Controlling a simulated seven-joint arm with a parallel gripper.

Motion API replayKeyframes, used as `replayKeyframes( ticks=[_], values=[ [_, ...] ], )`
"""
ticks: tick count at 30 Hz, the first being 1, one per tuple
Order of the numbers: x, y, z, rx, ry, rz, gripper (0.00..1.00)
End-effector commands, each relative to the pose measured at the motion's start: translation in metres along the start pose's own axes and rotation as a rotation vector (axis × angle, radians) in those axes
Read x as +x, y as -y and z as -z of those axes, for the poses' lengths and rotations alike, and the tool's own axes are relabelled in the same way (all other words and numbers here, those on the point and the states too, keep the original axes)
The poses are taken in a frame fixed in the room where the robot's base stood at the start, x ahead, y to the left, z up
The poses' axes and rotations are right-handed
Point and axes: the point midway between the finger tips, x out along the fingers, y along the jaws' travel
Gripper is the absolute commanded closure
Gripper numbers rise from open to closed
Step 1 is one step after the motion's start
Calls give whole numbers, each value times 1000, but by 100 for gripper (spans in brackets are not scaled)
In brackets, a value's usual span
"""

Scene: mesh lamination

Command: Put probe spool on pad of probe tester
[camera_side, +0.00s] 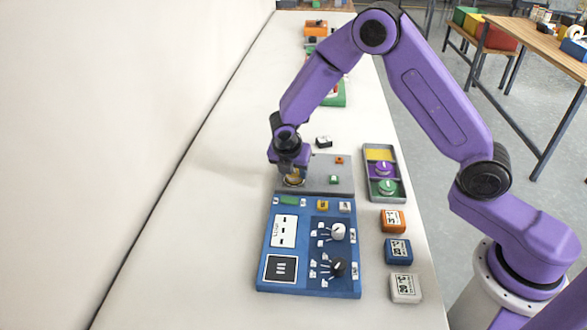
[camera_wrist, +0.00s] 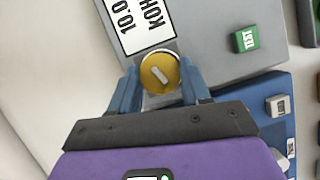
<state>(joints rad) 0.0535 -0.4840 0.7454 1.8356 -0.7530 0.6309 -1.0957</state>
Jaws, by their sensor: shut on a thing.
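My gripper (camera_wrist: 161,82) is shut on a round gold-yellow spool (camera_wrist: 160,73) with a pale slot in its centre. In the side view the spool (camera_side: 293,180) shows between the fingertips of my gripper (camera_side: 292,177), low over the left front part of a grey tester (camera_side: 330,177). The tester has a green TEST button, which shows in the wrist view (camera_wrist: 246,38), and a white label (camera_wrist: 140,22) beside the spool. The pad is not visible; the spool and fingers may cover it. I cannot tell whether the spool touches the tester.
A blue panel (camera_side: 300,245) with knobs adjoins the tester's front. A tray (camera_side: 367,160) at right has a yellow compartment, a purple spool (camera_side: 382,168) and a green spool (camera_side: 387,188). Orange, blue and grey blocks stand along the right edge. The table's left side is clear.

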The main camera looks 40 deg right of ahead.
Motion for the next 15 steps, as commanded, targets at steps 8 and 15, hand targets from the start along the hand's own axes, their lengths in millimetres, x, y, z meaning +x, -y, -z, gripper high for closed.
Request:
replayKeyframes(
  ticks=[8,15],
  values=[
    [2,0,1,0,0,0,27],
    [2,0,1,0,0,0,27]
  ],
)
